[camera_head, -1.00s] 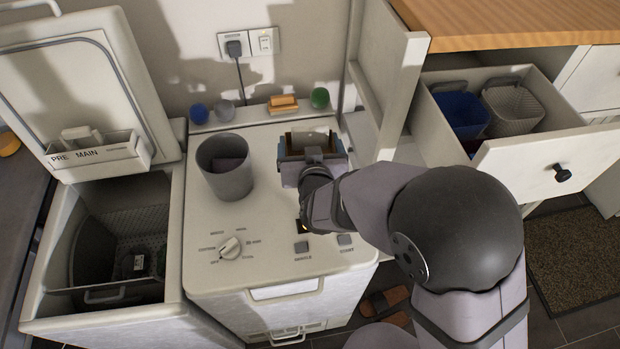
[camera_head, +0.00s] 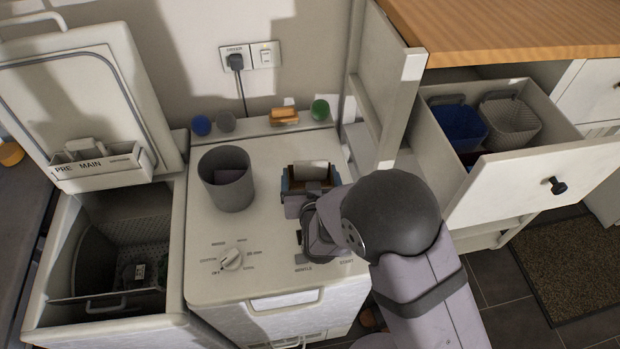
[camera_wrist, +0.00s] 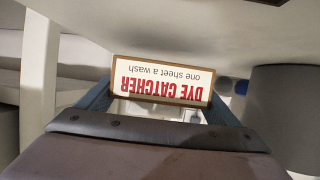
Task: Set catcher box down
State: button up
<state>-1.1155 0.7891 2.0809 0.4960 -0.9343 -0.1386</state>
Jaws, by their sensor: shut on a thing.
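The catcher box (camera_head: 311,170) is a small brown-edged box with a white top, over the right part of the closed washer's top (camera_head: 270,215). In the wrist view its white label (camera_wrist: 160,82), reading "DYE CATCHER one sheet a wash", appears upside down. My gripper (camera_head: 308,186) is shut on the box, with a blue finger on each side of it. The gripper and arm hide the box's lower part, so I cannot tell whether it touches the washer's top.
A grey cup (camera_head: 226,190) stands left of the box; a dial (camera_head: 232,259) is in front. Balls and a yellow-brown block (camera_head: 284,116) line the back ledge. The left washer (camera_head: 110,318) is open. A drawer (camera_head: 545,165) with baskets stands open at right.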

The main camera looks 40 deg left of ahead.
jog(key=shift+f, duration=1.05)
jog(key=shift+f, duration=0.2)
jog(key=o, duration=0.9)
jog(key=shift+d+b+v, duration=0.15)
jog(key=shift+b+v, duration=0.55)
jog(key=shift+v, duration=1.15)
jog(key=shift+d+b+v, duration=0.15)
jog(key=shift+b+v, duration=0.55)
jog(key=shift+v, duration=1.1)
